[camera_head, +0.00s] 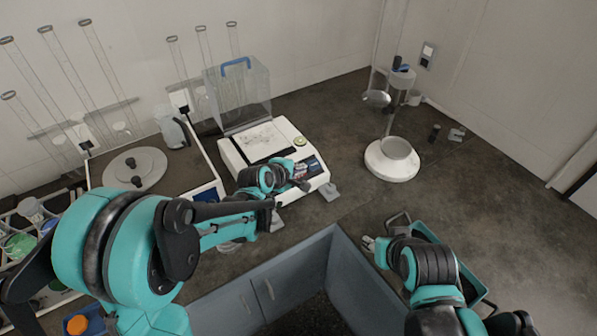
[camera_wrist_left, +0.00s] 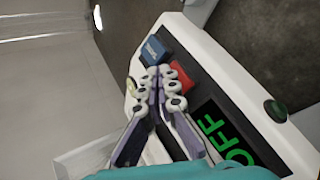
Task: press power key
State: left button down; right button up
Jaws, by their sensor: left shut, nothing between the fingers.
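A white machine (camera_head: 228,153) with a clear lidded box stands on the bench, and its front panel faces my left gripper (camera_head: 301,181). In the left wrist view the panel has a blue key (camera_wrist_left: 154,50), a red key (camera_wrist_left: 184,78) and a display (camera_wrist_left: 222,135) showing green "OFF". My left gripper (camera_wrist_left: 163,72) is shut and empty. Its fingertips appear over the panel beside the blue key and partly cover the red key. I cannot tell whether they touch either key. Which key is the power key is not readable. My right gripper (camera_head: 369,244) is near the bench edge.
A white round-based stand (camera_head: 391,168) is to the right. A teal tray (camera_head: 466,268) lies by my right arm. A tray with a grey disc (camera_head: 135,168) and jug (camera_head: 172,130) is to the left.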

pick_arm(q)
jog(key=shift+f, duration=0.15)
dwell(0.5)
jog(key=shift+w+a+f+b, duration=0.15)
jog(key=shift+f+b, duration=0.15)
jog(key=shift+b, duration=0.1)
jog(key=shift+w+f, duration=0.1)
jog(key=shift+f, duration=0.1)
dwell(0.5)
jog(key=shift+r, duration=0.1)
jog(key=shift+s+r, duration=0.3)
jog(key=shift+r, duration=0.3)
jog(key=shift+p, duration=0.3)
notch_tip(320, 180, up, 5)
jog(key=s+d+p, duration=0.1)
jog(key=s+p, duration=0.1)
jog(key=p, duration=0.2)
jog(key=shift+d+r, duration=0.2)
jog(key=shift+d, duration=0.15)
